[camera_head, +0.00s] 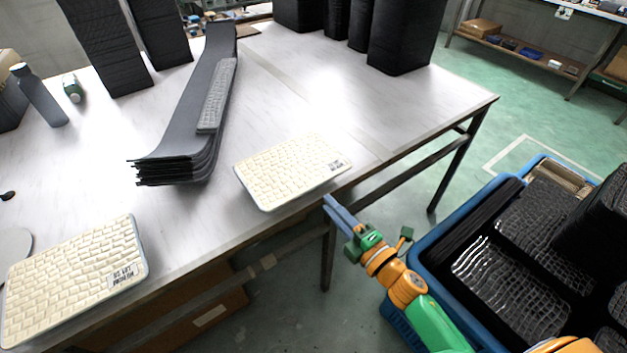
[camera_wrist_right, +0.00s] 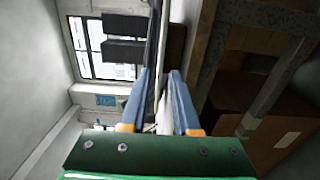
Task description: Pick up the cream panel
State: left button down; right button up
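One cream panel (camera_head: 290,172) with a brick-like relief and a small dark label lies flat near the front edge of the table. A second cream panel (camera_head: 75,275), with a larger label, lies at the table's front left. My right gripper (camera_head: 328,202) is at the table's front edge, just short of the first panel's near right side, not visibly touching it. In the right wrist view the two blue fingers (camera_wrist_right: 162,85) stand apart, with a thin pale edge seen between them. I cannot tell whether that edge is panel or table. My left gripper is out of view.
A stack of dark curved sheets (camera_head: 185,130) with a grey textured panel (camera_head: 217,95) on it lies mid-table. Black blocks (camera_head: 405,35) stand at the back. A blue crate (camera_head: 430,250) of black textured panels stands at the right. The table's right part is clear.

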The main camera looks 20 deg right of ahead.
aim_at(314, 188)
jog(key=x, duration=0.3)
jog(key=b+x, duration=0.1)
jog(key=x, duration=0.2)
jog(key=shift+w+f, duration=0.2)
jog(key=shift+w, duration=0.05)
jog(key=shift+w+a, duration=0.15)
jog(key=shift+w, duration=0.2)
jog(key=shift+r, duration=0.1)
grip_shut()
dwell(0.6)
